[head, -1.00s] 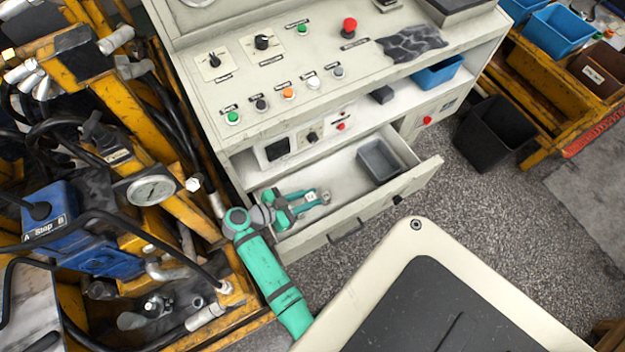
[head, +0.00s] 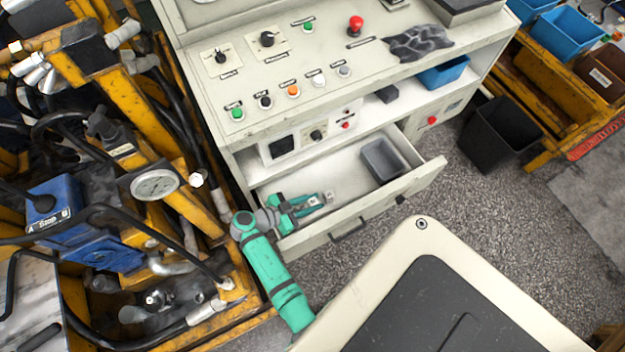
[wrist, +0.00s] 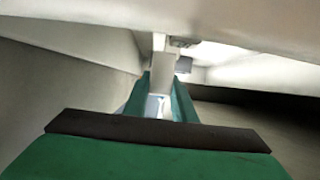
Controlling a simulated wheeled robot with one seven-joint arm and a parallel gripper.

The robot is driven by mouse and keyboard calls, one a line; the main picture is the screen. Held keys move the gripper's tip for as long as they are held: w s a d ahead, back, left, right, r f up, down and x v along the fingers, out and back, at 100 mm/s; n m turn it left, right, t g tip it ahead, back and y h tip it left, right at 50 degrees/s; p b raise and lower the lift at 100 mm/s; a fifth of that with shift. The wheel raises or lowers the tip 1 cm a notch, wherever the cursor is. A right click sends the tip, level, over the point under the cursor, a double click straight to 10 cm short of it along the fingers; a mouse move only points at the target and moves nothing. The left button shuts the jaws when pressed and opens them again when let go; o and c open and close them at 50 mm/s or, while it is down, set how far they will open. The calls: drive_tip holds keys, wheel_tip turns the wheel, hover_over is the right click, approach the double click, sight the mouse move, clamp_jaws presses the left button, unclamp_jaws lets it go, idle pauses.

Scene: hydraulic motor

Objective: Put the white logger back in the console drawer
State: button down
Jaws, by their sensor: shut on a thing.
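The console drawer (head: 345,226) is pulled open at the lower front of the grey console. My green gripper (head: 312,202) reaches into its left part, over the pale drawer floor. It is shut on a small white thing, apparently the white logger (head: 328,198), which shows at the fingertips. In the wrist view a white upright piece (wrist: 161,72) stands beyond and between the green fingers (wrist: 160,100). The fingers hide part of it. I cannot tell whether the logger touches the drawer floor.
A grey tray (head: 383,160) sits in the drawer's right part, with bare floor between it and my gripper. Yellow machinery with a gauge (head: 155,184) crowds the left side. A black bin (head: 497,135) stands right.

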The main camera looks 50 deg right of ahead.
drive_tip(key=shift+s+f, duration=0.1)
drive_tip(key=shift+f, duration=0.25)
drive_tip(key=c, duration=1.5)
unclamp_jaws()
drive_tip(key=shift+o, duration=0.2)
drive_tip(key=shift+r, duration=0.6)
drive_tip(key=v, duration=1.2)
drive_tip(key=shift+r, duration=0.1)
